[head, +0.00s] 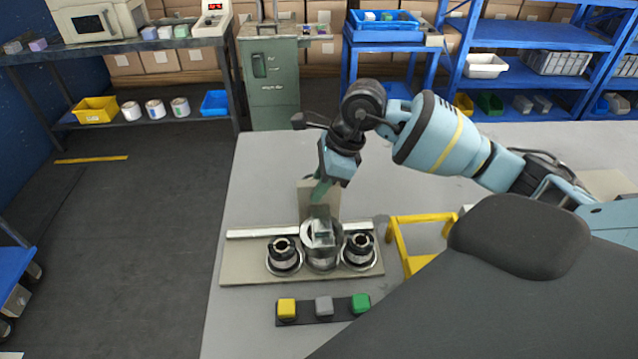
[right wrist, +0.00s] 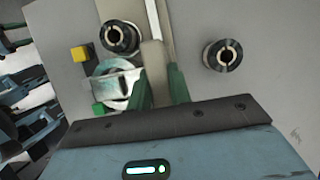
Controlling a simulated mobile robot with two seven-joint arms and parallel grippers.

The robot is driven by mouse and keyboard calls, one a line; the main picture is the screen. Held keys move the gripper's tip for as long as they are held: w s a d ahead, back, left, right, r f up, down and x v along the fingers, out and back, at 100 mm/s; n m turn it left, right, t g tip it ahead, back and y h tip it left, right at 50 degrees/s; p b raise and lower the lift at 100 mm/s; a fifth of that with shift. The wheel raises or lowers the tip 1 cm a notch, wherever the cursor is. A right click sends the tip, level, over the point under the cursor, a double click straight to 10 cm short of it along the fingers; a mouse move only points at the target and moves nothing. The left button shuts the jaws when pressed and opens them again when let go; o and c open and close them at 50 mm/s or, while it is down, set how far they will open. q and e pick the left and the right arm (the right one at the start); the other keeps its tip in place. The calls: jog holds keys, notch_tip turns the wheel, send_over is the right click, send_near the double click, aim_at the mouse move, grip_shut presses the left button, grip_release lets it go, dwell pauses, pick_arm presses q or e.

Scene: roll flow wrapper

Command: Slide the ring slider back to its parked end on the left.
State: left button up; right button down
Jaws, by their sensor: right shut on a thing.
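A beige base plate (head: 240,270) on the grey table carries a pale rail (head: 265,233) along its far side. Two dark-and-silver spools stand on it, one on the left (head: 283,255) and one on the right (head: 358,251). A silver ring piece (head: 321,252) sits between them and also shows in the right wrist view (right wrist: 112,88). My right gripper (head: 320,212) reaches down over this middle piece. In the right wrist view its green fingers are closed around a beige upright piece (right wrist: 153,70), seemingly the slider's grip. The gripper partly hides the ring. My left gripper is not visible.
A button strip (head: 340,314) with yellow, grey and green buttons lies in front of the plate. A yellow frame (head: 421,217) stands close to the plate's right. The table left of the plate is a narrow clear strip. Shelves (head: 530,75) stand beyond the table.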

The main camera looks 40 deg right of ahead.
jog(key=w+a+b, duration=0.1)
jog(key=w+a, duration=0.7)
jog(key=a, duration=0.6)
jog(key=shift+w+a, duration=0.2)
jog(key=shift+w, duration=0.2)
jog(key=shift+r, duration=0.1)
jog(key=c, duration=1.7)
grip_release()
jog(key=shift+c, duration=0.2)
jog(key=o, duration=0.5)
jog(key=shift+w+a, duration=0.1)
jog(key=shift+a, duration=0.05)
jog(key=shift+c, duration=0.2)
